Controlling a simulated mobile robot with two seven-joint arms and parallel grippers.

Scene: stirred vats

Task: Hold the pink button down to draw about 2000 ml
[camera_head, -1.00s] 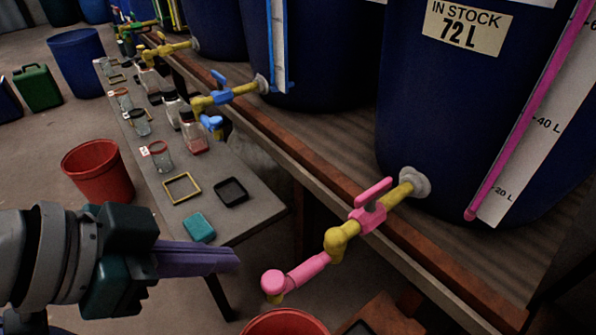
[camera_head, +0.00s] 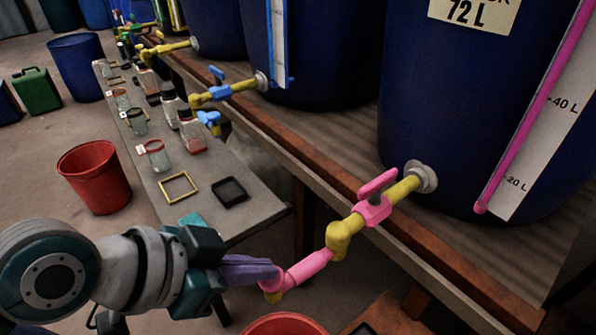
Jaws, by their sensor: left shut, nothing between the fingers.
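The pink tap (camera_head: 373,212) comes out of a big dark blue vat (camera_head: 440,110). It has a pink lever, a yellow elbow (camera_head: 340,240) and a pink spout (camera_head: 308,268) sloping down to the left. The round pink button (camera_head: 270,286) at the spout's end is partly hidden by my left gripper (camera_head: 279,272). That gripper is shut and empty, its purple fingertips at the button; I cannot tell whether they press it in. A red bucket (camera_head: 285,323) stands below the spout, cut off by the lower edge. A pink gauge column (camera_head: 535,110) runs up the vat. My right gripper is not in view.
A low grey bench (camera_head: 225,212) on the left holds jars, a yellow frame (camera_head: 178,187), a black tray (camera_head: 230,191) and a teal block. Another red bucket (camera_head: 95,178) stands on the floor. A blue tap (camera_head: 222,91) is farther back.

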